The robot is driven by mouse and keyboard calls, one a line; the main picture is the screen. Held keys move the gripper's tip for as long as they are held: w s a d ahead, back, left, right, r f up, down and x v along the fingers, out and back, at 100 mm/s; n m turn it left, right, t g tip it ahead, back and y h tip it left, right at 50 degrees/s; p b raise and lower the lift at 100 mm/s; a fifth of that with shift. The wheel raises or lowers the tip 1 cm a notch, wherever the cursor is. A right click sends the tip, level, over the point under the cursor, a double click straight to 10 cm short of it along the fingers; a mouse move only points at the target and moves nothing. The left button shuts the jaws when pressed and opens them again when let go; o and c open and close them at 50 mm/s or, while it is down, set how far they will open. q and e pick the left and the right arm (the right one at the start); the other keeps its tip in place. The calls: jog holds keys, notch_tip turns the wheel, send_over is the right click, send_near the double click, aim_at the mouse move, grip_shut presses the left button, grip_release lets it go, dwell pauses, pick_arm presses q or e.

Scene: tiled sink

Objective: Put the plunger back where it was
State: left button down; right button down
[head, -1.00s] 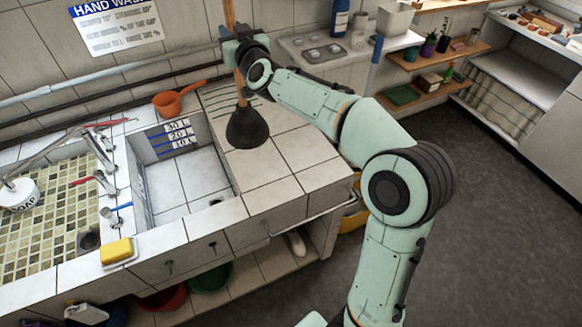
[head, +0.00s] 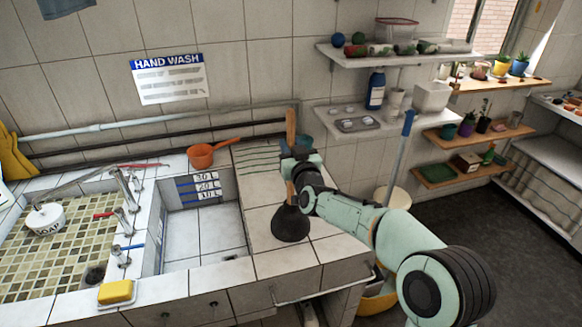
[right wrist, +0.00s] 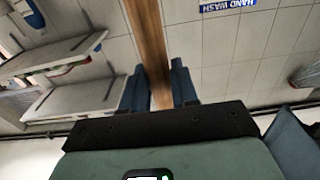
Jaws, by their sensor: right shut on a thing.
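The plunger has a dark rubber cup (head: 290,224) and a wooden handle (head: 291,128). My right gripper (head: 291,170) is shut on the handle, above the cup. The plunger is upright over the tiled counter to the right of the sink basin. I cannot tell whether the cup touches the tiles. In the right wrist view the wooden handle (right wrist: 150,45) runs between the two fingers of my right gripper (right wrist: 160,85). My left gripper is not in view.
A yellow sponge (head: 116,291) lies on the front edge. A blue-handled stick (head: 405,130) stands right of the counter. Shelves (head: 375,125) hang on the wall behind. Counter tiles (head: 285,263) in front of the cup are clear.

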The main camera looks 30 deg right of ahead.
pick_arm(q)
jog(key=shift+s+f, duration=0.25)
pick_arm(e)
notch_tip(320, 180, down, 5)
jog(key=shift+s+f, duration=0.1)
jog(key=shift+f, duration=0.05)
jog(key=shift+f+b, duration=0.15)
jog(key=shift+b, duration=0.15)
jog(key=c, duration=1.2)
grip_release()
jog(key=shift+f, duration=0.15)
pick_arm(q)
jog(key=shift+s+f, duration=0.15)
pick_arm(e)
jog(key=o, duration=0.3)
jog(key=shift+o, duration=0.2)
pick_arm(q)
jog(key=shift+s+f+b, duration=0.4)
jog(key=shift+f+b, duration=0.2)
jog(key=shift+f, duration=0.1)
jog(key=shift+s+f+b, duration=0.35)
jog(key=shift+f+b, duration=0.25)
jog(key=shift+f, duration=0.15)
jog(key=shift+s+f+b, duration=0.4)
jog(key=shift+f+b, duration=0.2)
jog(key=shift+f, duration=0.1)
pick_arm(e)
jog(key=v, duration=1.2)
